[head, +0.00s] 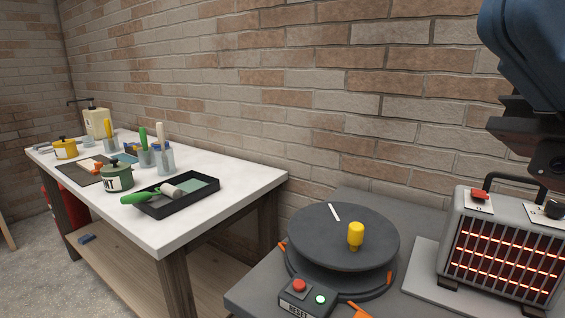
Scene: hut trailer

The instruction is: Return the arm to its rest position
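My arm shows only in part, at the upper right of the head view, as a blue link with dark parts below it. The dark parts hang in the air above the heater and in front of the brick wall. The picture's right edge cuts them off. I cannot make out any fingertips, nor whether the gripper is open or shut or holds anything.
A glowing heater (507,254) stands below my arm. Left of it is a round dark turntable (322,248) with a yellow knob (355,236) and a reset button box (307,299). A white-topped workbench (236,170) holds paint pots, brushes and a black tray (177,206).

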